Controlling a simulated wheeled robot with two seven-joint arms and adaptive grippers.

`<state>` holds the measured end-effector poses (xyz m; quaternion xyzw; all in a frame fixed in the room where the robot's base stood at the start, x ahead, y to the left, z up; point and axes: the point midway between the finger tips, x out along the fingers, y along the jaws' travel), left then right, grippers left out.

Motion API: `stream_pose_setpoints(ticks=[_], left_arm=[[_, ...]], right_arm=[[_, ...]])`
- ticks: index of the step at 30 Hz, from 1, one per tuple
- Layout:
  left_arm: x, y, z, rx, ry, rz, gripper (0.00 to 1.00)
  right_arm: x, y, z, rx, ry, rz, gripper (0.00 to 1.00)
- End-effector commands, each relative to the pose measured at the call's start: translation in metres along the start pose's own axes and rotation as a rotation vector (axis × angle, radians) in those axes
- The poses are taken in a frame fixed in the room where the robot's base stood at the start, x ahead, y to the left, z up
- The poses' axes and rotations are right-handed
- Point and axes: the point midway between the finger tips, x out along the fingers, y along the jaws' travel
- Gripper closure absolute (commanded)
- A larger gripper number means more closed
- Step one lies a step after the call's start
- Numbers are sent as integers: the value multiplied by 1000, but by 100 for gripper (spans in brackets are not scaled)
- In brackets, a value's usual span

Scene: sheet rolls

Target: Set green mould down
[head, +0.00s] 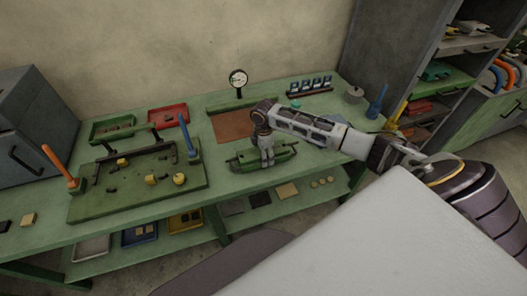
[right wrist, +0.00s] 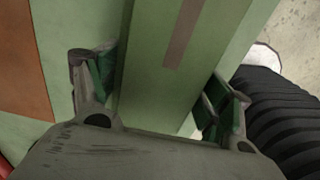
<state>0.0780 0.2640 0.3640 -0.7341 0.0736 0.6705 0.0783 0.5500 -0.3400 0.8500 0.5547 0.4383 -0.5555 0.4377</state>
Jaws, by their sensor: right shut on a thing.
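The green mould (head: 246,160) is a long block in the middle of the workbench (head: 215,185), near the front edge in the head view. My right gripper (head: 266,160) reaches down over its middle from above. In the right wrist view the mould (right wrist: 150,70) runs lengthwise between the two fingers of the right gripper (right wrist: 160,100), with a brownish strip along its top. The gripper is shut on it. I cannot tell whether the mould's underside touches the bench. My left gripper is not in view.
A brown mat (head: 234,126) lies behind the mould, with a dial gauge (head: 238,79) at the back. A green board (head: 130,205) with small yellow pieces stands left. A red tray (head: 168,116) is behind it. A blue tool (head: 376,103) stands right.

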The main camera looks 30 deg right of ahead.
Motion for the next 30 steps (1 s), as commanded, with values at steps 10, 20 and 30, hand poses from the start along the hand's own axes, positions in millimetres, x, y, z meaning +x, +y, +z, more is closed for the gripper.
stream_pose_setpoints(ticks=[10, 20, 30], left_arm=[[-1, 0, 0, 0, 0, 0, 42], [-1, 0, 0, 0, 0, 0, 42], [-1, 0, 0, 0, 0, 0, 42]], right_arm=[[14, 3, -1, 1, 4, 9, 91], [15, 3, -1, 1, 3, 9, 91], [20, 0, 0, 0, 0, 1, 0]])
